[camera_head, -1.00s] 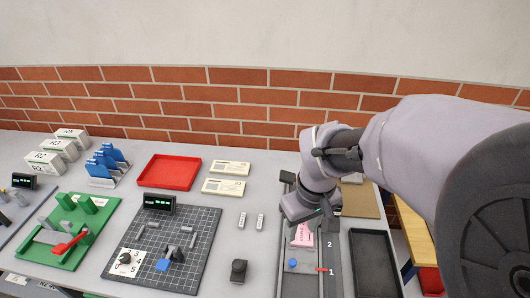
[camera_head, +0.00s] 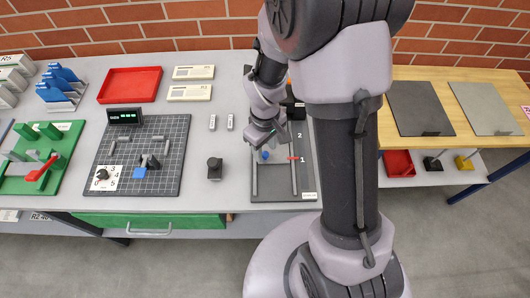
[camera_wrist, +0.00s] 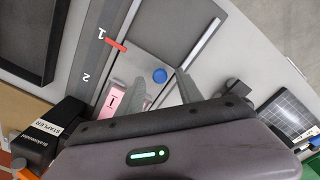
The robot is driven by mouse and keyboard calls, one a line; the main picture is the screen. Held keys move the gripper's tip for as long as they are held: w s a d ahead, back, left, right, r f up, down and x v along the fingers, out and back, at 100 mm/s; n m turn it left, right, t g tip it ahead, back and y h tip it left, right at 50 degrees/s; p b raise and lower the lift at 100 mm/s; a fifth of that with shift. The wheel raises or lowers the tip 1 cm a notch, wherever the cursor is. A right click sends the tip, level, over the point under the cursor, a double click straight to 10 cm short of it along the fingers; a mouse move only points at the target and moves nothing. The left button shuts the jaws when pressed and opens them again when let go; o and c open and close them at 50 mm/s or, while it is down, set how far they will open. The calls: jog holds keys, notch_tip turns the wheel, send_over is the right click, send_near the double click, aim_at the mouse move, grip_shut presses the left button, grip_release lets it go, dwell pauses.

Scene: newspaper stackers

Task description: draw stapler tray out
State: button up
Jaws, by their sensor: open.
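A sliding grey tray (camera_wrist: 140,48) with a blue knob (camera_wrist: 159,75) lies between two rails in the wrist view. The blue knob also shows in the head view (camera_head: 265,155), on a dark base (camera_head: 282,196) near the front of the bench. A pink block (camera_wrist: 118,101) sits beside the knob. My gripper (camera_wrist: 161,83) is open, its two fingers on either side of the knob with gaps. I cannot tell whether they are down at knob height. A red pointer (camera_wrist: 117,45) is at mark 1 on the side rail. My arm hides the fixture's rear in the head view.
A black box labelled STAPLER (camera_wrist: 48,133) and a black tray (camera_wrist: 27,38) lie beside the fixture. A black knob block (camera_head: 215,168) and two small grey pieces stand to its left. The bench front edge is close to the fixture, with open floor before it.

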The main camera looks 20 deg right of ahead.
jog(key=shift+f, duration=0.65)
jog(key=shift+c, duration=0.2)
grip_shut()
dwell(0.8)
